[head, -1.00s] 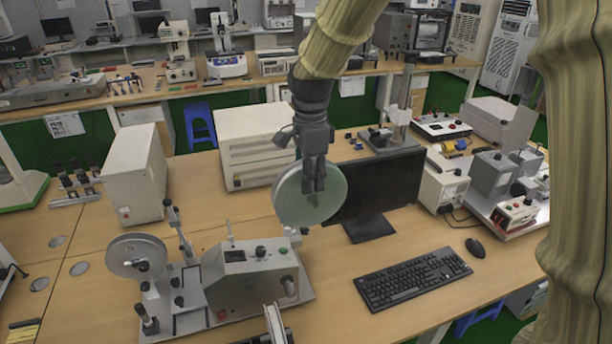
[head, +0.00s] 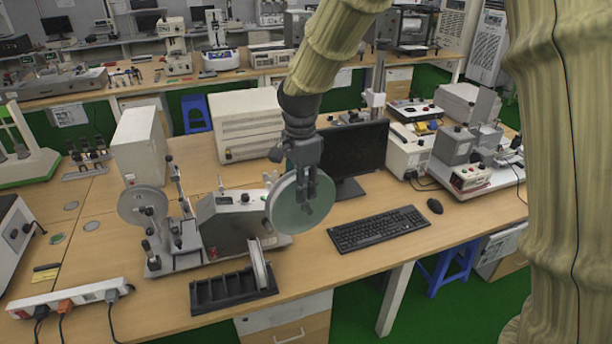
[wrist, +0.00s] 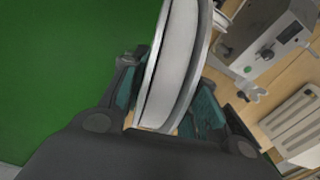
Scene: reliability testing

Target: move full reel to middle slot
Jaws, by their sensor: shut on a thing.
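My gripper (head: 306,188) is shut on a round, pale grey-green reel (head: 290,214) and holds it upright in the air, in front of the monitor and right of the bench machine. In the wrist view the reel (wrist: 180,70) sits edge-on between my two fingers (wrist: 168,98). A black slotted rack (head: 215,296) lies near the table's front edge, left of and below my gripper. Another thin reel (head: 259,266) stands upright at the rack's right end. The rack's left and middle slots look empty.
A bench machine (head: 230,218) with a reel (head: 142,206) at its left stands behind the rack. A power strip (head: 68,298) lies left of the rack. A keyboard (head: 380,228), mouse (head: 435,206) and monitor (head: 352,150) are to the right. The table edge is close in front.

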